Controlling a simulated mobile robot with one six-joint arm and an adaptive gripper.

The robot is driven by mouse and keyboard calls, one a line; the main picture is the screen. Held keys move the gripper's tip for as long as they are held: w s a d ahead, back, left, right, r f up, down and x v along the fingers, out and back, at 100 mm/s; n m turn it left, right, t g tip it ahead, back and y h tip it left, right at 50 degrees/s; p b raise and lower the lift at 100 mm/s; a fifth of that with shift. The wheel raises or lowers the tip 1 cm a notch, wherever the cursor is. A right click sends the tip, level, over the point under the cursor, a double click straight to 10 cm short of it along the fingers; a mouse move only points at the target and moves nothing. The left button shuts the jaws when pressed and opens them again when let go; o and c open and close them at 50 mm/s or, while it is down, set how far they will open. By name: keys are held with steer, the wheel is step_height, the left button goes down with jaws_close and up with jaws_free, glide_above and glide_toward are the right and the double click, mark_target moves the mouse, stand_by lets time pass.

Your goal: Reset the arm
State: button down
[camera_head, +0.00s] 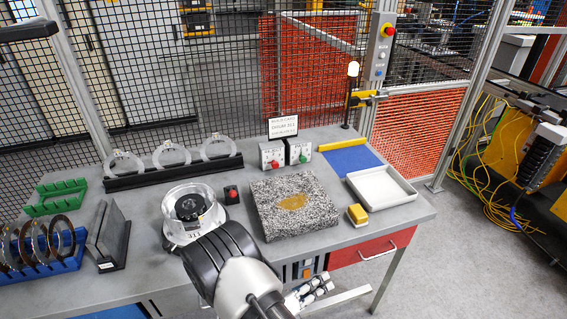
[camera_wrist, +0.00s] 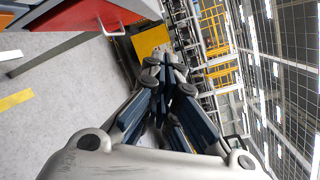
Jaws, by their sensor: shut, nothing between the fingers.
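My arm rises from the bottom middle of the head view, in front of the grey workbench (camera_head: 150,265). My gripper shows in the wrist view (camera_wrist: 166,62), its dark fingers drawn together with nothing between them. In the head view my gripper (camera_head: 322,284) shows in part at the bench's front edge, near the red drawer (camera_head: 372,249). It is apart from the objects on the bench top.
A blue rack (camera_head: 62,264) holds several discs at left. Mesh fencing (camera_head: 215,80) stands behind.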

steer(key=s+d+r+m+g+y, duration=0.2)
steer(key=s+d+r+m+g, duration=0.25)
steer(key=r+m, duration=0.45)
steer(key=s+d+r+m+g+y, duration=0.35)
steer(key=s+r+m+g, duration=0.2)
steer(key=r+m, duration=0.45)
steer(key=s+a+r+m+t+y, duration=0.4)
steer(key=s+r+m+y, duration=0.5)
steer(key=m, duration=0.7)
steer(key=shift+s+a+r+t, duration=0.2)
steer(key=shift+s+r+t, duration=0.35)
steer(key=shift+r+t, duration=0.35)
steer(key=shift+y, duration=0.25)
